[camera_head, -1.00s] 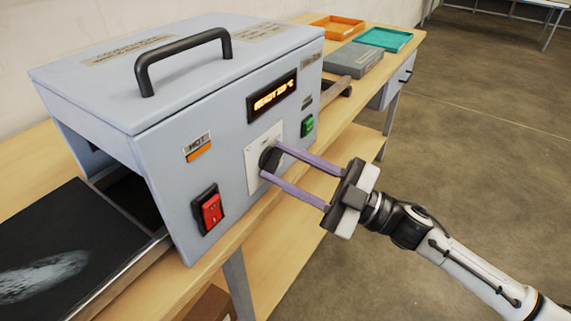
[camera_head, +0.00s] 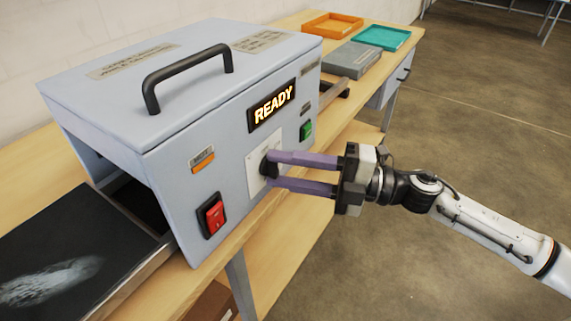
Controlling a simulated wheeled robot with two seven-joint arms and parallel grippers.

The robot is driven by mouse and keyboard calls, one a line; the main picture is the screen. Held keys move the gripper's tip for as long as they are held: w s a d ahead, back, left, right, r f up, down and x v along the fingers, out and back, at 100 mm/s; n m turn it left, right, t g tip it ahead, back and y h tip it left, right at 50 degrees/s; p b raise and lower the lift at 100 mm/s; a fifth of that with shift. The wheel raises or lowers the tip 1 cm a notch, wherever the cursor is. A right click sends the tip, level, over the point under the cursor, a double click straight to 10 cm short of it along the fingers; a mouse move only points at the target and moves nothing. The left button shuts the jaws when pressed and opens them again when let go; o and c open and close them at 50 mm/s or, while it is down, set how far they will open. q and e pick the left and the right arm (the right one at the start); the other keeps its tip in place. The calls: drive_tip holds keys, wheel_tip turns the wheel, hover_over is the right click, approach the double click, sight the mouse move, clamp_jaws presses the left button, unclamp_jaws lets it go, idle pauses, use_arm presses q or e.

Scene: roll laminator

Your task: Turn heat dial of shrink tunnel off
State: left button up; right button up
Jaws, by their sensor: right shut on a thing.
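The shrink tunnel (camera_head: 180,110) is a light grey-blue box with a black top handle, standing on a wooden bench. Its black heat dial (camera_head: 268,164) sits on a white plate (camera_head: 257,181) on the front panel, partly hidden by the fingers. My right gripper (camera_head: 272,170) reaches in from the right with long purple fingers, shut on the dial, one finger above the other. The lit display (camera_head: 272,105) above the dial reads READY. My left gripper is not in view.
A red rocker switch (camera_head: 213,214) is left of the dial and a green button (camera_head: 306,131) right of it. An orange indicator (camera_head: 203,160) is on the panel. Orange (camera_head: 333,25) and teal (camera_head: 381,37) trays and a grey box (camera_head: 352,57) lie farther along the bench.

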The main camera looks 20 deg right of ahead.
drive_tip(key=shift+n, duration=0.5)
drive_tip(key=shift+h, duration=0.3)
drive_tip(key=o, duration=1.1)
drive_tip(key=shift+c, duration=0.2)
drive_tip(key=shift+d, duration=0.1)
drive_tip(key=b+v, duration=0.1)
drive_tip(key=v, duration=0.9)
drive_tip(key=shift+d, duration=0.1)
